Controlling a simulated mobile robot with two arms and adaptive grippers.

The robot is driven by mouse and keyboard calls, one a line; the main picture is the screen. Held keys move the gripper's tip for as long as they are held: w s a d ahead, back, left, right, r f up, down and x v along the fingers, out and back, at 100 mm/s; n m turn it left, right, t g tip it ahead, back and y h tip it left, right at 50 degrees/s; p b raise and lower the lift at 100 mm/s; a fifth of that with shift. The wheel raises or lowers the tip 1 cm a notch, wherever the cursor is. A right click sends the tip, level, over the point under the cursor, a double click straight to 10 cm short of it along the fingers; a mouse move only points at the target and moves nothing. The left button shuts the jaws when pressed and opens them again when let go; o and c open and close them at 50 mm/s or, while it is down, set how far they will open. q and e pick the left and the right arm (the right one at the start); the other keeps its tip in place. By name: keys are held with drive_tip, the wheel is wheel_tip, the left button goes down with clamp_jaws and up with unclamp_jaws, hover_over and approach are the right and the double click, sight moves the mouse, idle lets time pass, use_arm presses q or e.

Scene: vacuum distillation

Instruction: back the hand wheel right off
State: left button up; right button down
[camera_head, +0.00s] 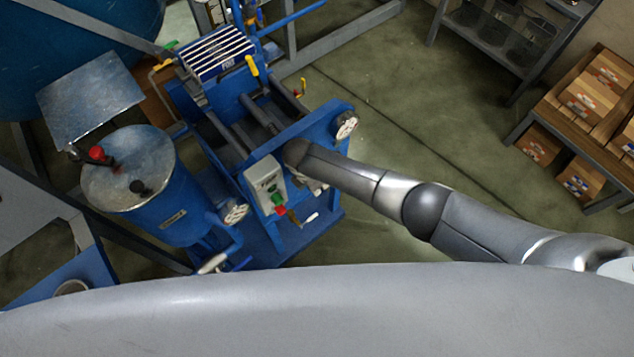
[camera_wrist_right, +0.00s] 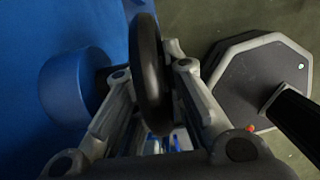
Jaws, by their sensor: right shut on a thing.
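The hand wheel (camera_wrist_right: 148,70) shows in the right wrist view as a dark, thick-rimmed disc seen nearly edge on. It stands between the two fingers of my right gripper (camera_wrist_right: 152,92), which is shut on it. A blue cylindrical boss (camera_wrist_right: 75,86) lies to the left of the wheel, in front of a blue surface. In the head view my right gripper (camera_head: 314,185) is at the front of the blue press (camera_head: 325,126), mostly hidden below my wrist. That wheel cannot be made out there. My left gripper is in neither view.
The press's control box (camera_head: 266,184) with green and red buttons is just left of my wrist. White-rimmed wheels (camera_head: 346,125) and (camera_head: 235,213) sit nearby. A blue drum (camera_head: 165,215) stands left. Shelves with boxes (camera_head: 595,95) are far right; the floor between is clear.

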drive_tip(key=c, duration=1.5)
unclamp_jaws()
drive_tip(key=shift+r, duration=0.1)
drive_tip(key=v, duration=1.1)
drive_tip(key=shift+r, duration=0.4)
